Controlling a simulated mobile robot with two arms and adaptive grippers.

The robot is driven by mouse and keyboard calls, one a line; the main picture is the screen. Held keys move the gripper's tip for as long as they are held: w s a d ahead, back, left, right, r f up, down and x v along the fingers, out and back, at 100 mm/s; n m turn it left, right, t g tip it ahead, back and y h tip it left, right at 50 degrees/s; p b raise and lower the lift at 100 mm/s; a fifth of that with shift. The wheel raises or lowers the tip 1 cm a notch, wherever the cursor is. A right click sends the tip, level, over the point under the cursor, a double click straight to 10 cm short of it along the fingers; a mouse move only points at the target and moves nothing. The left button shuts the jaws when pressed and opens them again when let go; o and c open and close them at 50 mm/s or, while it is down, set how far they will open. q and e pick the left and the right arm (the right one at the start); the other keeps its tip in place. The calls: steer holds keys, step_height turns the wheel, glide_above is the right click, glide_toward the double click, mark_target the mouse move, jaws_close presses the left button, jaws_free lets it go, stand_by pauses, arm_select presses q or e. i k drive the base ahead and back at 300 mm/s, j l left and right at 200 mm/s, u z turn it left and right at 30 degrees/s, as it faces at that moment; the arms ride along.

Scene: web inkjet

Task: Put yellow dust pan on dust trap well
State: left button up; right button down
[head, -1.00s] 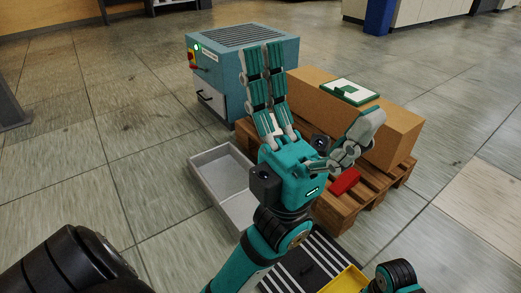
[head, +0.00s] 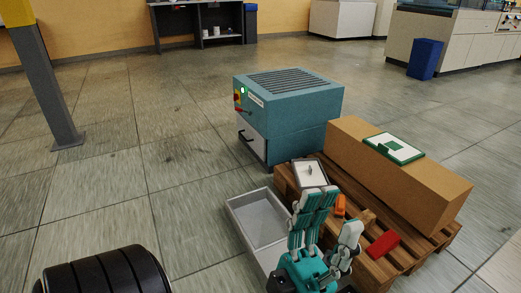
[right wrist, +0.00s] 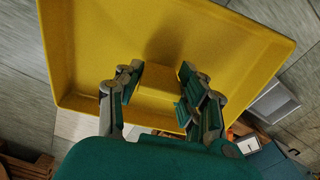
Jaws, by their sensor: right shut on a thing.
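The yellow dust pan (right wrist: 200,35) fills much of the right wrist view, its wide tray away from me. My right gripper (right wrist: 160,90) is shut on the pan's raised block-like part, with fingers on both sides. A teal machine (head: 300,120) with a slotted grille top (head: 286,83) stands on the floor. A shallow empty grey tray (head: 262,222) lies in front of it. I cannot tell which part is the dust trap well.
A wooden pallet (head: 438,243) holds a long cardboard box (head: 395,175), a red object (head: 383,245), an orange object (head: 340,205) and a small grey-framed panel (head: 310,173). A green-white case (head: 394,149) lies on the box.

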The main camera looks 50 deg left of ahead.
mark_target(262, 226)
steer(key=i+j+z, duration=0.3)
steer(key=j, duration=2.2)
steer(key=j+z, duration=0.25)
steer(key=j, duration=2.2)
steer(key=k, duration=0.05)
